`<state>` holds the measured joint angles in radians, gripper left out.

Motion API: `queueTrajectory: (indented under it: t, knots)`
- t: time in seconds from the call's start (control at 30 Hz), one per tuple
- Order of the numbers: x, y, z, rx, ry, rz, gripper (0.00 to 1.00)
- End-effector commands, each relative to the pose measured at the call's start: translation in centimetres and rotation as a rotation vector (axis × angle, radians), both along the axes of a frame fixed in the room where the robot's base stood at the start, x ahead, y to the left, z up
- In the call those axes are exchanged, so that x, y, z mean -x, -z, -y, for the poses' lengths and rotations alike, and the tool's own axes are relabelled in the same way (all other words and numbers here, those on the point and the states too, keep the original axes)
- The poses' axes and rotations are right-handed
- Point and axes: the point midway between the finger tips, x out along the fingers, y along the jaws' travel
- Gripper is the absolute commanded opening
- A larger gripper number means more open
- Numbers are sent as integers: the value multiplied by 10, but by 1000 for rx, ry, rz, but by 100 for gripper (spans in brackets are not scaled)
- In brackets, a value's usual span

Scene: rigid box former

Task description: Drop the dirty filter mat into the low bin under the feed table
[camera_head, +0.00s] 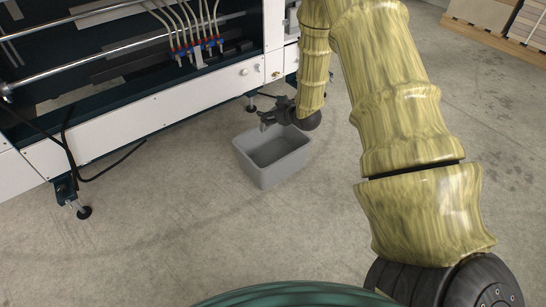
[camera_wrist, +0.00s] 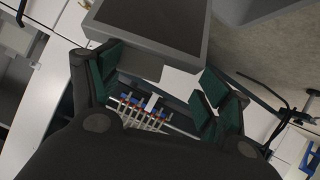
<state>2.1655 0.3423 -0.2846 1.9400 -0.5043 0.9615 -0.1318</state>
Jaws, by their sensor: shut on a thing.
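The low grey bin (camera_head: 287,168) stands on the floor in front of the machine, and its inside looks empty in the head view. My gripper (camera_head: 270,118) is above the bin's back rim, on the machine side. In the wrist view my gripper (camera_wrist: 163,72) has green-padded fingers, shut on the filter mat. The mat (camera_wrist: 150,22) is a dark grey, flat rectangular piece with a paler rim, reaching out beyond the fingertips. In the head view I cannot make out the mat; my gripper and arm may hide it. A grey edge (camera_wrist: 245,8) at the wrist view's top is probably the bin.
The white and dark machine frame (camera_head: 150,110) with rails and several hoses (camera_head: 190,35) runs behind the bin. A black cable (camera_head: 100,172) hangs at its left, above a levelling foot (camera_head: 82,212). The concrete floor in front is clear. Pallets (camera_head: 500,30) stand at the far right.

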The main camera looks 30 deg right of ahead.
Motion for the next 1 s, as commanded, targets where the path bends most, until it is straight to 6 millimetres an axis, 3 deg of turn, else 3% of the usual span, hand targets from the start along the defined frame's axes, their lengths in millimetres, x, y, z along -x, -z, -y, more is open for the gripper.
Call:
queueTrajectory:
  t: [0.5, 0.93, 0.97, 1.0]
  knots:
    - [-1, 50, -2, 1, -3, -1, 8]
    - [-2, 55, -3, 1, -3, 0, 8]
    - [-2, 55, -3, 1, -3, 0, 83]
    - [-2, 55, -3, 1, -3, 0, 90]
